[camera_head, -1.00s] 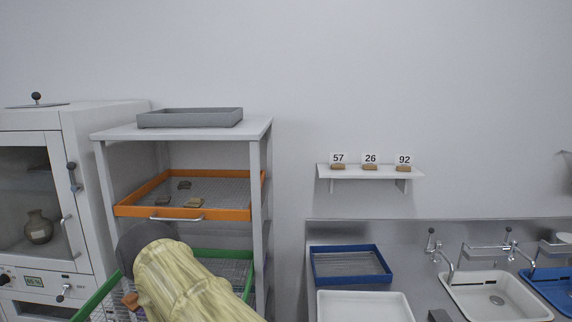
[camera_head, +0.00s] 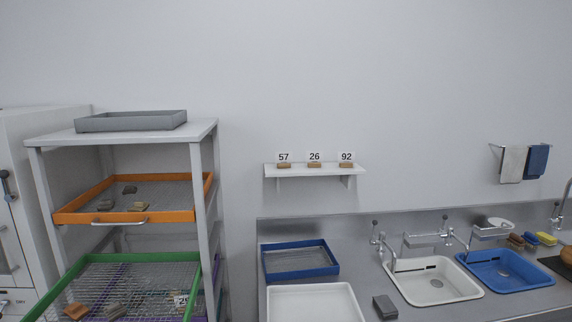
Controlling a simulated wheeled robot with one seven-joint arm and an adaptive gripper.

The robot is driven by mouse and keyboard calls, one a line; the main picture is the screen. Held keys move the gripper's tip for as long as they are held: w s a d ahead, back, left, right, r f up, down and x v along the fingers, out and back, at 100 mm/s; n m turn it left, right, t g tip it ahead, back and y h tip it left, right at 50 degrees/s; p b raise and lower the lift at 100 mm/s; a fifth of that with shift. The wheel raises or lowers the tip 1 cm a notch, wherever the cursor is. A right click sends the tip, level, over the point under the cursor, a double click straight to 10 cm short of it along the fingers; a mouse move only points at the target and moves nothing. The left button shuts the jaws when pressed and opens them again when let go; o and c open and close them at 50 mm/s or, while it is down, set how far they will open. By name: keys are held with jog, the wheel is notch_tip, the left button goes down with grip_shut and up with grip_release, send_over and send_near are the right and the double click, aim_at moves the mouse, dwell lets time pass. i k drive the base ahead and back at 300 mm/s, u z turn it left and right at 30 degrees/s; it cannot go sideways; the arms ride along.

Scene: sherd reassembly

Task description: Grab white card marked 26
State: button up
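The white card marked 26 (camera_head: 314,157) stands upright in a small brown holder (camera_head: 314,165) on a white wall shelf (camera_head: 330,171). It is in the middle of the row, between the card marked 57 (camera_head: 284,157) on its left and the card marked 92 (camera_head: 346,157) on its right. My gripper is not in view.
A rack on the left holds an orange tray (camera_head: 75,216) and a pulled-out green tray (camera_head: 190,300), both with sherds. Below the shelf, the counter has a blue tray (camera_head: 334,268), a white tray (camera_head: 355,310) and white and blue basins. The air before the shelf is clear.

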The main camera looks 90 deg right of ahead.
aim_at(313, 158)
jog(key=k, duration=1.6)
jog(key=z, duration=1.8)
